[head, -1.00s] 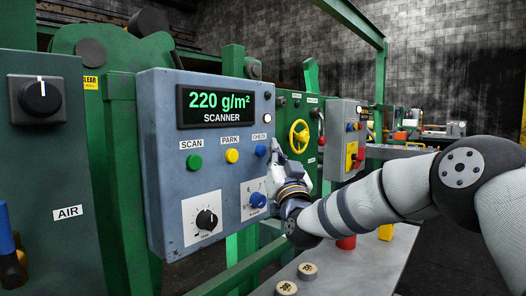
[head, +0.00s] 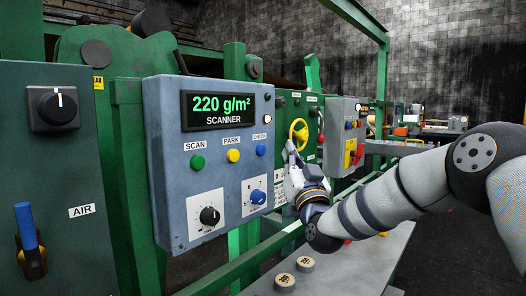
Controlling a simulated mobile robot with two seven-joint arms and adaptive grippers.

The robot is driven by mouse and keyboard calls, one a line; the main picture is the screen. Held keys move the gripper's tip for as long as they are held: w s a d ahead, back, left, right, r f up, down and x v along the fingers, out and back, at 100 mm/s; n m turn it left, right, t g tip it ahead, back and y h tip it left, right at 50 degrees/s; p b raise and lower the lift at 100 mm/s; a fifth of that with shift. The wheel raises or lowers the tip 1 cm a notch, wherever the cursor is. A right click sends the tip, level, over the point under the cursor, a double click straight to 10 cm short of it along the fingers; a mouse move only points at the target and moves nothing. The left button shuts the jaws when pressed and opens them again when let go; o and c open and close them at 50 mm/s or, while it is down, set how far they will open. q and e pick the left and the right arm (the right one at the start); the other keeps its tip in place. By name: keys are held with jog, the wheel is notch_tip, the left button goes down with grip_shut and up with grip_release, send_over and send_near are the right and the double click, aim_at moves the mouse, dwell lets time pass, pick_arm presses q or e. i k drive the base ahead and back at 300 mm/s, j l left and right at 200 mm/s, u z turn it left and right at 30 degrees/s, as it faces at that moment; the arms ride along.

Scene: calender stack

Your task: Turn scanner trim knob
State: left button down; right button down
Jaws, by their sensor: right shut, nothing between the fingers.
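The scanner panel (head: 173,125) is a blue-grey box with a lit display (head: 218,110) reading "220 g/m² SCANNER". Low on it are two knobs on white plates: a black knob (head: 209,215) with a dial scale at left and a blue knob (head: 257,197) at right. Their small labels are too fine to read surely, so I cannot tell which is the trim knob. My right gripper (head: 290,152) is shut and empty, fingers up, just right of the panel's right edge, apart from both knobs. My left gripper is out of view.
Above the knobs are the green SCAN button (head: 198,162), yellow PARK button (head: 233,155) and blue CHECK button (head: 261,150). A yellow handwheel (head: 299,131) is behind my gripper. At left, the AIR panel (head: 90,150) has a black knob (head: 58,106) and blue-handled lever (head: 27,225).

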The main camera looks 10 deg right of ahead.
aim_at(209, 216)
jog(key=k, duration=1.05)
